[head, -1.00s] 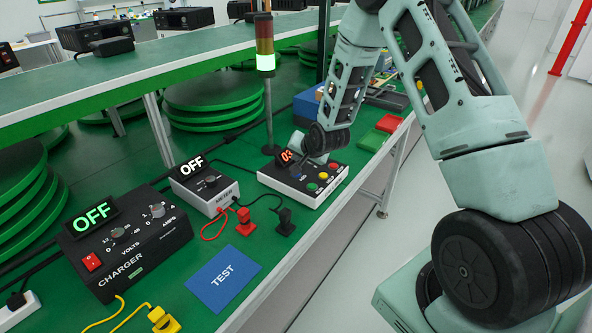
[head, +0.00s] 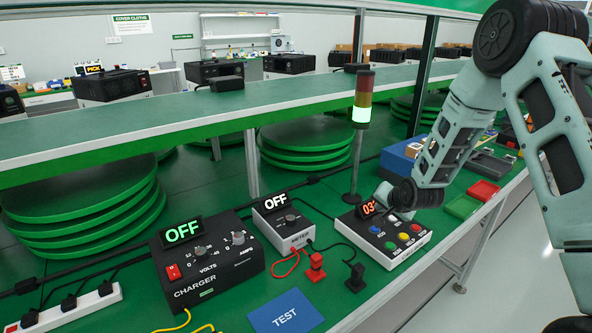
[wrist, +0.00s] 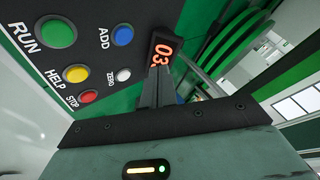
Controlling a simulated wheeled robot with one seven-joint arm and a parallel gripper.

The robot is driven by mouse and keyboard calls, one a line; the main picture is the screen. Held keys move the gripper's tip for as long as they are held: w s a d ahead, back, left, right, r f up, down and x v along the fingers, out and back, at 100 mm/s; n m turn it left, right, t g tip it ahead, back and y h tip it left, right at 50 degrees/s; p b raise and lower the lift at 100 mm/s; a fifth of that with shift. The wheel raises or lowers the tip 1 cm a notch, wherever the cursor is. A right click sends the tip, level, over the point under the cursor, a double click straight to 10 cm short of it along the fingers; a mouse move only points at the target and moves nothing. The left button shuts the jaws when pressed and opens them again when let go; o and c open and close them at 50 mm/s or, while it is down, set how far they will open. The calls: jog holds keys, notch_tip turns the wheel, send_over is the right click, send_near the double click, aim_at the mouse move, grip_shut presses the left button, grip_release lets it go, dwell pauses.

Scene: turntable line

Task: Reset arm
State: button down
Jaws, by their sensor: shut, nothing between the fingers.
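My arm reaches in from the right in the head view. My gripper (wrist: 158,92) shows in the wrist view with its fingers together and nothing held. It is over the button box (head: 388,237), close to the "03" display (head: 368,208). The box has a green RUN button (wrist: 58,32), a yellow HELP button (wrist: 76,73), a red STOP button (wrist: 89,97), a blue ADD button (wrist: 122,36) and a white ZERO button (wrist: 124,75). In the head view the fingertips are small and partly hidden; I cannot tell whether they touch the box.
The charger (head: 205,257) and meter (head: 284,222) both read OFF. A blue TEST card (head: 285,312) lies in front. A lamp post (head: 361,105) glows green behind the box. Red (head: 483,191) and green (head: 462,207) trays lie to the right. A shelf (head: 180,112) runs above.

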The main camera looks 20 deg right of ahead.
jog(key=s+a+r+n+g+y, duration=0.1)
jog(key=s+a+r+n, duration=0.25)
jog(key=a, duration=0.35)
jog(key=s+a+r+n+g+y, duration=0.1)
jog(key=s+a+r+n+g, duration=0.2)
jog(key=a, duration=0.4)
jog(key=s+a+r+n+y, duration=0.1)
jog(key=s+a+r, duration=0.2)
jog(key=s+a, duration=0.3)
jog(key=s+a+r+n+g, duration=0.1)
jog(key=s+a+r+n, duration=0.1)
jog(key=s, duration=0.6)
jog(key=s+a+r+n+g+h, duration=0.1)
jog(key=s+a+r+n+g, duration=0.1)
jog(key=s, duration=0.7)
jog(key=s+a+r+n+g, duration=0.2)
jog(key=s+a+n, duration=0.2)
jog(key=s+n, duration=0.2)
jog(key=s, duration=0.2)
jog(key=shift+s+a+r+h, duration=0.15)
jog(key=shift+s+a+h, duration=0.15)
jog(key=shift+h, duration=0.1)
